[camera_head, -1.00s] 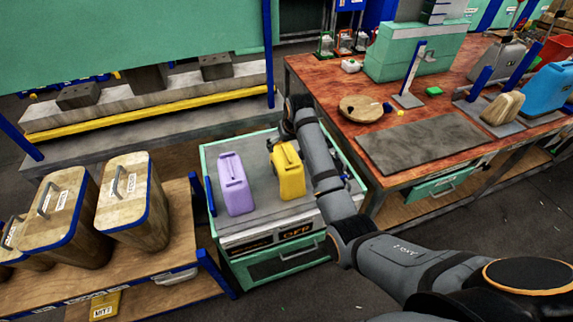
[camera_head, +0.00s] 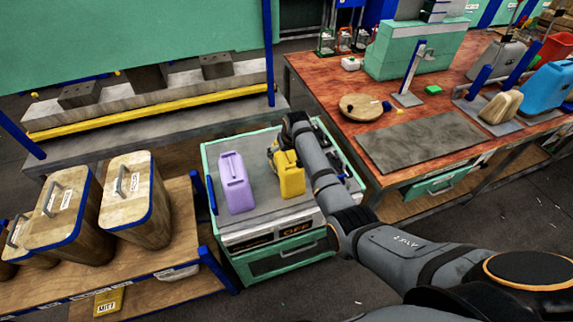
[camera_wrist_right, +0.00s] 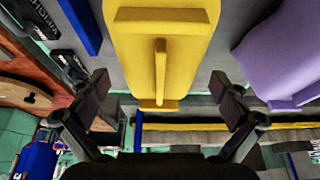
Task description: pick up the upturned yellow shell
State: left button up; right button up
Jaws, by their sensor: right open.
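The yellow shell (camera_head: 291,181) lies on the grey top of the green drawer cart (camera_head: 250,222), right of a purple shell (camera_head: 235,187). In the right wrist view the yellow shell (camera_wrist_right: 195,45) fills the upper middle, with a raised ridge along it. My right gripper (camera_head: 277,150) is at the shell's far end in the head view, and the wrist partly hides that end. In the wrist view its two fingers stand wide apart, one on each side of the shell's near end, with gaps to it. My left gripper is in neither view.
A red-brown workbench (camera_head: 325,95) with a dark mat (camera_head: 420,140) stands at the right. A wooden table (camera_head: 150,270) with lidded bins (camera_head: 140,205) stands at the left. The press bed with a yellow rail (camera_head: 150,115) lies behind the cart.

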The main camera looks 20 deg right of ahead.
jog(key=shift+f, duration=0.3)
jog(key=c, duration=1.5)
